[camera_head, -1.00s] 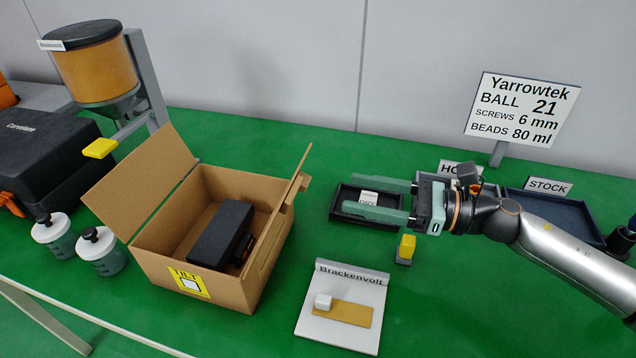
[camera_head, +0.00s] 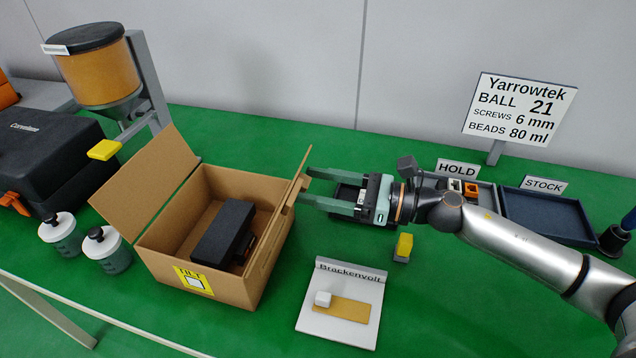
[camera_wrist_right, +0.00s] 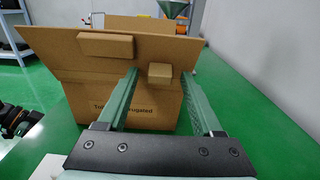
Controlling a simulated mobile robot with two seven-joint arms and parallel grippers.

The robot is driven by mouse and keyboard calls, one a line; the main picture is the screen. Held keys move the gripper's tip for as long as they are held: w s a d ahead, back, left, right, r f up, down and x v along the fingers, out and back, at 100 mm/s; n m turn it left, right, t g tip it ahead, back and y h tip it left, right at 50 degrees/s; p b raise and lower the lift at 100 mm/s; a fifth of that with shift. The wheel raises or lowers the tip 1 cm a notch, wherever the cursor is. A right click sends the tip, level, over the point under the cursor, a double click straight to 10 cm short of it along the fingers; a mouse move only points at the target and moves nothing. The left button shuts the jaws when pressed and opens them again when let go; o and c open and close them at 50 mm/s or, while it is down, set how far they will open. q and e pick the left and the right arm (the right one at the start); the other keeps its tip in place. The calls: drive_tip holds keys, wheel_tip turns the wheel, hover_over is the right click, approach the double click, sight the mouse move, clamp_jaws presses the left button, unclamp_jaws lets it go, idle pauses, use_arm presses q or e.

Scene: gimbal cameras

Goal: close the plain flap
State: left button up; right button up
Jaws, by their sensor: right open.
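An open cardboard box (camera_head: 190,262) stands on the green bench. Its left flap (camera_head: 146,181) is bare and leans outward to the left. Its right flap (camera_head: 291,190) stands nearly upright and shows edge-on in the head view. In the right wrist view this near flap (camera_wrist_right: 60,52) carries a long cardboard block (camera_wrist_right: 105,45), and a smaller block (camera_wrist_right: 160,72) shows between my fingertips. My right gripper (camera_head: 304,187) is open and empty, its fingertips close to the outer side of the right flap; contact cannot be told. A dark device (camera_head: 222,232) lies inside the box.
A hopper (camera_head: 98,75) with a yellow lever (camera_head: 104,150) stands behind the box at left. Two jars (camera_head: 106,250) stand left of it. A white board (camera_head: 325,322) and a yellow-topped block (camera_head: 403,247) are at right.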

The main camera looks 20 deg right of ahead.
clamp_jaws()
idle(0.5)
idle(0.8)
